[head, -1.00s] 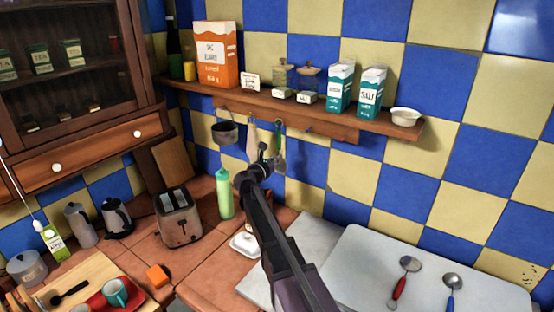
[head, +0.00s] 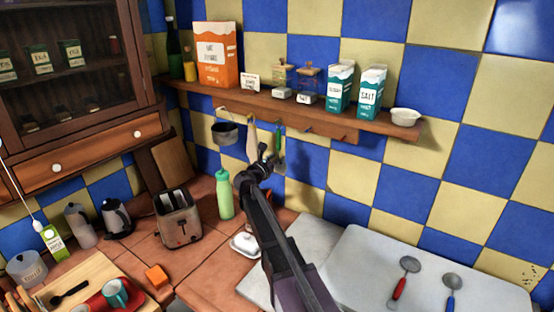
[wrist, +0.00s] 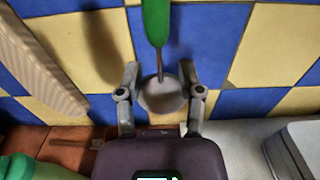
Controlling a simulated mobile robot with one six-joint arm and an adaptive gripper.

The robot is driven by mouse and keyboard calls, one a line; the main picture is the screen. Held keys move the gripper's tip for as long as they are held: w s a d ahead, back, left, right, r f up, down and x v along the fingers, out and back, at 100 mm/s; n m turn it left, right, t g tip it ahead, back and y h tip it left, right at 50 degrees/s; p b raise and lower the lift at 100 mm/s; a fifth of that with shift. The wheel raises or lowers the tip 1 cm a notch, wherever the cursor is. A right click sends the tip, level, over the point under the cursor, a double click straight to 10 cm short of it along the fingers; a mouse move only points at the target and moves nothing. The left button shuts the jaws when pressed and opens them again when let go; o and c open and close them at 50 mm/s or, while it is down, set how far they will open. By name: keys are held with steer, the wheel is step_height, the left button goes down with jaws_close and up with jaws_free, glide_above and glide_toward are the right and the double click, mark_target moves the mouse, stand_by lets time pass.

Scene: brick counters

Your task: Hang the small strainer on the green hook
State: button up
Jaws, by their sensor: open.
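A small round-headed utensil with a green handle (head: 280,140), which looks like the small strainer, hangs upright below the wall shelf, handle up. In the wrist view its green handle (wrist: 156,20) rises out of the top of the picture and its grey round head (wrist: 162,96) lies between my fingers. My gripper (head: 263,158) is open around the head; it also shows in the wrist view (wrist: 159,72), with a gap on each side near the tips. The hook's colour, and how the handle's top meets it, are too small to tell.
A small pot (head: 225,133) and a pale-handled utensil (head: 251,140) hang to the left under the shelf (head: 310,115). A green bottle (head: 224,195) and a toaster (head: 178,218) stand below. Red-handled (head: 399,288) and blue-handled (head: 451,298) utensils lie on the right.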

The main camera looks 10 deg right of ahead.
steer(key=shift+s, duration=0.1)
steer(key=v, duration=1.2)
steer(key=s+d+f+m+g+y, duration=0.4)
steer(key=s+d+f+m+g, duration=0.5)
steer(key=s+f+m, duration=0.4)
steer(key=s+a+f+m+g+y, duration=0.1)
steer(key=s+f+m+g+y, duration=0.1)
steer(key=s+m+y, duration=0.2)
steer(key=s+a+f+m+g+y, duration=0.1)
steer(key=s+f+m+y, duration=0.2)
steer(key=s+m, duration=0.7)
steer(key=shift+s+a+f+g+y, duration=0.25)
steer(key=shift+s+a+g+y, duration=0.25)
steer(key=shift+y, duration=0.4)
